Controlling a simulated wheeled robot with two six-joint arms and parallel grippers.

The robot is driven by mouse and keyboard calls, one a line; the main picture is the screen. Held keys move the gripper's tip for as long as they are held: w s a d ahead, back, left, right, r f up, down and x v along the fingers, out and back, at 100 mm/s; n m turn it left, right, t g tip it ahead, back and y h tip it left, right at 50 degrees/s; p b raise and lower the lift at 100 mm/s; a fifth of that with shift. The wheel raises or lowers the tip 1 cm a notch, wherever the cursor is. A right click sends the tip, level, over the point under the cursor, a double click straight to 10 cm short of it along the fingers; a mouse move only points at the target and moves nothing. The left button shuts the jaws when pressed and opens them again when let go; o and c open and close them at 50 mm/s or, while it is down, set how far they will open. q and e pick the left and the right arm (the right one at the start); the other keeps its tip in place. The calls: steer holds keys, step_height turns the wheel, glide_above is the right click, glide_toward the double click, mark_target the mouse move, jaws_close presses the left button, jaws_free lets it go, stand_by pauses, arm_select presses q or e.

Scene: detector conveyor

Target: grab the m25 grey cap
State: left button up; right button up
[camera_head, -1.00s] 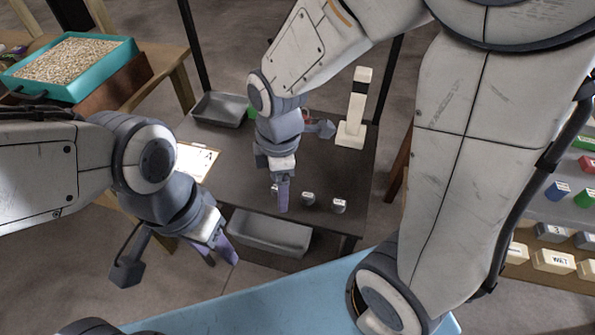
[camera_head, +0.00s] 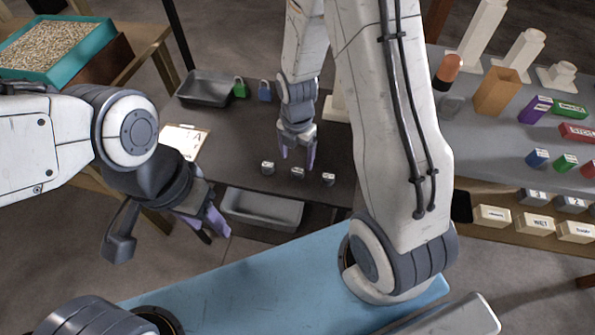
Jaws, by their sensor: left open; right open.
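Three small grey caps with white labelled tops stand in a row on the dark table: a left cap (camera_head: 267,167), a middle cap (camera_head: 297,174) and a right cap (camera_head: 328,180). Their labels are too small to read, so I cannot tell which is the M25. My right gripper (camera_head: 298,157) is open, pointing down just behind the middle cap in the picture. I cannot tell whether it touches any cap. My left gripper (camera_head: 211,226) is open and empty, off the table's front left, well left of the caps.
A grey bin (camera_head: 207,88) and green (camera_head: 240,88) and blue (camera_head: 264,91) padlocks are at the table's back. A clipboard (camera_head: 184,140) lies at its left edge. A grey tray (camera_head: 262,210) sits at the front. A shelf (camera_head: 470,115) with blocks stands right.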

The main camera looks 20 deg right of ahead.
mark_target(298, 170)
step_height(298, 170, down, 5)
steer(key=shift+s+r+p, duration=0.1)
steer(key=shift+s+p, duration=0.05)
steer(key=shift+p, duration=0.15)
jaws_close()
steer(key=shift+r, duration=0.1)
